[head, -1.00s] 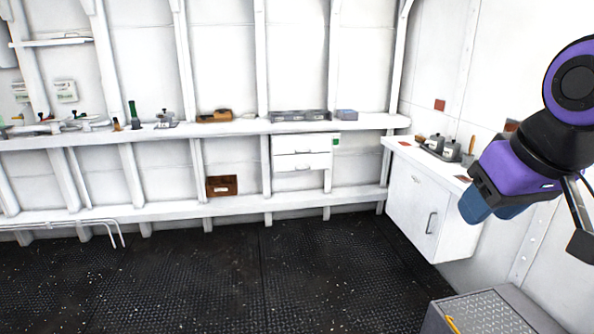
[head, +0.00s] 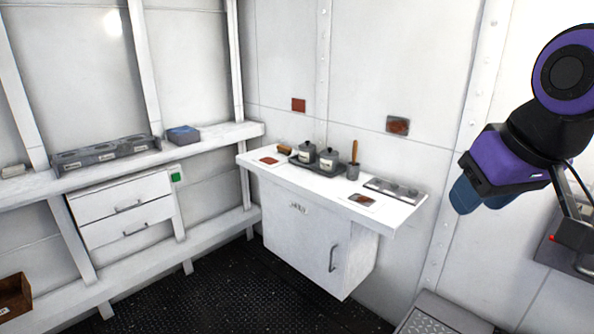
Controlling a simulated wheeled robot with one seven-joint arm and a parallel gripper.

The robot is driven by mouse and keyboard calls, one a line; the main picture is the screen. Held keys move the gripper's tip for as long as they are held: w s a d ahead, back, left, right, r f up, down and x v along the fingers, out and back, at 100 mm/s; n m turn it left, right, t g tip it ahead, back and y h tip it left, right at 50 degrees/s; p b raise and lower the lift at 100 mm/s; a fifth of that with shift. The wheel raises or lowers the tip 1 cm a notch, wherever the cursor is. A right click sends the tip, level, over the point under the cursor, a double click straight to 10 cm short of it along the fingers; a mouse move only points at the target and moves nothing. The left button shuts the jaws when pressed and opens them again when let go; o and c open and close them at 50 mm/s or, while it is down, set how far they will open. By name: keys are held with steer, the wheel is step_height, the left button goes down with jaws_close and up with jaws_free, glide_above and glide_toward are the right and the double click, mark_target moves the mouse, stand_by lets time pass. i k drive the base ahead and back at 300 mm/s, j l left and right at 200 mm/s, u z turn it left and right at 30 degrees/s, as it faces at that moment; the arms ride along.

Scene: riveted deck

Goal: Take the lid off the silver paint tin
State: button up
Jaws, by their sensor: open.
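Two small grey tins stand side by side in a dark tray (head: 300,163) on the white counter, in the middle of the head view. The left tin (head: 307,154) and the right tin (head: 328,162) each have a darker top with a small knob and a pale label. Both look covered. Their labels are too small to read, and I cannot tell which is the silver paint tin. My arm shows at the right, well apart from the tins; I cannot make out my gripper's fingers.
The counter (head: 260,162) also holds a cup (head: 352,172) with a brown handle standing in it and a flat grey plate (head: 393,190). A cabinet (head: 312,245) is below. A shelf runs left; a grey box (head: 430,315) is at bottom right. Dark floor in front is clear.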

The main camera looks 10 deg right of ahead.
mark_target(329, 153)
steer(key=i+j+z, duration=0.3)
steer(key=i+j+u, duration=0.35)
steer(key=i, duration=0.2)
steer(key=i+u, duration=0.35)
steer(key=i, duration=0.15)
steer(key=i+j+z, duration=0.2)
steer(key=i, duration=0.2)
steer(key=i+z, duration=0.15)
steer(key=i, duration=0.25)
steer(key=i+j+z, duration=0.15)
steer(key=i+z, duration=0.25)
steer(key=i+j+z, duration=0.15)
steer(key=z, duration=0.2)
steer(key=j, duration=0.1)
